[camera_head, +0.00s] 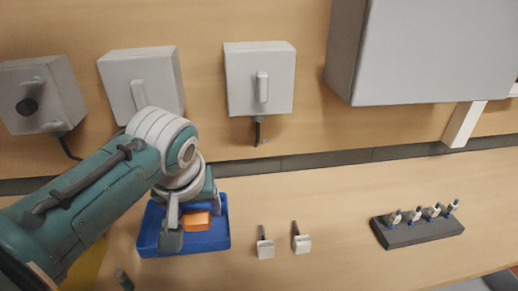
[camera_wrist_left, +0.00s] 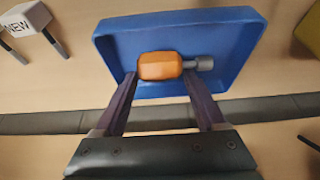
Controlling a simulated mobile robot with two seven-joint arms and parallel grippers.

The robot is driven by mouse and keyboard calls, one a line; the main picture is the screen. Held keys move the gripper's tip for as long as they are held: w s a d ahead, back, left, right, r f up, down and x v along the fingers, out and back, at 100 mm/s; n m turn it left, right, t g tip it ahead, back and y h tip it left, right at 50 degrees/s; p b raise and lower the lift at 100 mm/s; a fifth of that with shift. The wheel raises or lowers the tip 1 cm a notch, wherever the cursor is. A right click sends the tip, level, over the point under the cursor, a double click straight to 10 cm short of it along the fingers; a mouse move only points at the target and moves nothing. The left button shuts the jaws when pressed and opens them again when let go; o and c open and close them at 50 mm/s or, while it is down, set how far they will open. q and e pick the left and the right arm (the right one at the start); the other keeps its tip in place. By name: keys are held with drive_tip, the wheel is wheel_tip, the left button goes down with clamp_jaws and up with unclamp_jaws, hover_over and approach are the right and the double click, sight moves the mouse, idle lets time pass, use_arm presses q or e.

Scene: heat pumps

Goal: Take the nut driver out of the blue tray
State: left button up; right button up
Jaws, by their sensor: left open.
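The nut driver (camera_head: 197,222) has an orange handle and lies in the blue tray (camera_head: 223,236) on the bench. In the left wrist view the orange handle (camera_wrist_left: 160,66) lies sideways, with its grey metal socket end pointing right, inside the blue tray (camera_wrist_left: 240,40). My left gripper (camera_head: 190,224) is over the tray, pointing down. In the left wrist view its two fingers (camera_wrist_left: 160,78) are apart, with tips near either end of the handle. I cannot tell whether they touch it. The arm hides part of the tray. My right gripper is not in view.
Two small pale blocks with dark pins (camera_head: 265,248) (camera_head: 302,243) lie right of the tray. A dark rack (camera_head: 425,232) with several small fittings stands farther right. Grey boxes (camera_head: 260,80) hang on the wall behind. The bench between blocks and rack is clear.

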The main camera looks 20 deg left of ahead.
use_arm(q)
drive_tip(key=shift+c, duration=0.4)
clamp_jaws()
drive_tip(key=shift+r, duration=0.1)
